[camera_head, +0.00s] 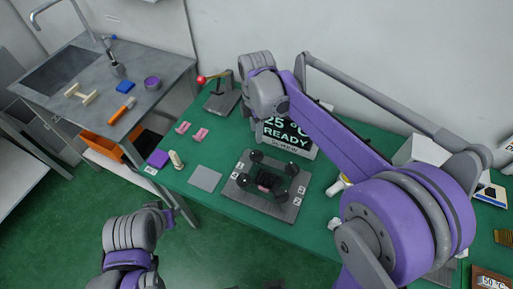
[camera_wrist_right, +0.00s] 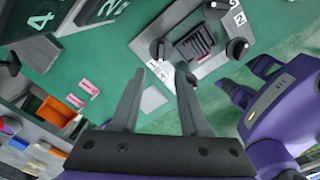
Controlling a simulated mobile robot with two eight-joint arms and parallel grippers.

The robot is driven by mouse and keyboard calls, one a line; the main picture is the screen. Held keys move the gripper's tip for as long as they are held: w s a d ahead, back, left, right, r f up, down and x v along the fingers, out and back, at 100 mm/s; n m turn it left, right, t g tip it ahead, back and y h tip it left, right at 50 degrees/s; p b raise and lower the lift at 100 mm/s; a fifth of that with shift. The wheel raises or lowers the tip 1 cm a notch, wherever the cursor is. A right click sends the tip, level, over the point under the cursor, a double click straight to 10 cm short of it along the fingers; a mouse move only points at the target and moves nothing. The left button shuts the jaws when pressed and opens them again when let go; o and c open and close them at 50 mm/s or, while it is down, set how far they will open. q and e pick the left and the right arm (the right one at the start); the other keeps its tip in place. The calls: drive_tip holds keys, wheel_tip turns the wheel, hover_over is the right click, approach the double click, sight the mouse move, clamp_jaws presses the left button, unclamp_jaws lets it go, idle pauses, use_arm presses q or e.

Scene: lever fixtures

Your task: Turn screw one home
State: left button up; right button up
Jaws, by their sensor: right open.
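The screw fixture is a grey plate (camera_head: 286,211) on the green table, with several black round knobs around a dark central block. In the right wrist view the plate (camera_wrist_right: 205,67) carries white labels; 2 and 3 can be made out at the upper right. One fingertip overlaps a black knob (camera_wrist_right: 184,78) in the picture; contact cannot be told. In the head view my right arm hides this gripper. My left arm's end (camera_wrist_right: 255,82) shows dark, finger-like parts.
A display reading READY (camera_head: 284,132) stands behind the fixture. A red-balled lever (camera_head: 201,79) is at the back left. Two pink pieces (camera_head: 200,134), a flat grey square (camera_head: 205,179) and a purple block (camera_head: 158,159) lie left of the fixture. A sink counter stands further left.

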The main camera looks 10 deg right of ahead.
sight(257, 152)
wheel_tip(257, 152, down, 10)
drive_tip(key=shift+s+f, duration=0.1)
drive_tip(key=shift+f, duration=0.15)
clamp_jaws()
idle(0.3)
